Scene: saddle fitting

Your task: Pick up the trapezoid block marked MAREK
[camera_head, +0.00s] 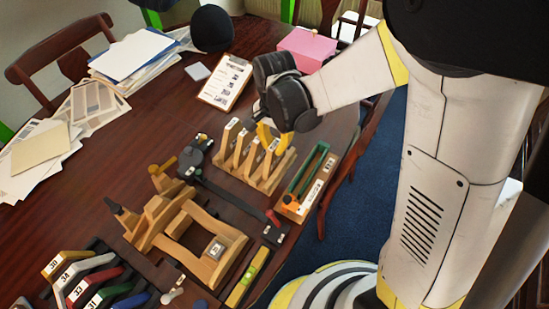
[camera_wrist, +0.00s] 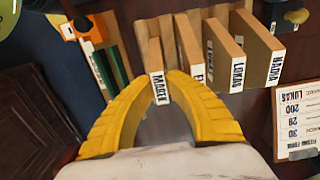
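The trapezoid block marked MAREK (camera_wrist: 160,88) stands on end in the wooden rack, its white label facing the wrist camera. My gripper (camera_wrist: 159,80) has its two yellow fingers around it, one tip on each side, and both tips appear to touch it. In the head view my gripper (camera_head: 266,135) is over the rack (camera_head: 262,183), and its fingers partly hide the block there. The block appears still seated in the rack. Beside it stand blocks marked LUKAS (camera_wrist: 236,75) and NADIA (camera_wrist: 273,68), and others with labels only partly readable.
A green-framed wooden holder with an orange part (camera_head: 307,182) stands close to the right of the rack. A clipboard (camera_head: 225,82) lies behind it. A wooden saddle frame (camera_head: 190,235) and a black strap tool (camera_head: 235,200) lie to the left. The table edge is near.

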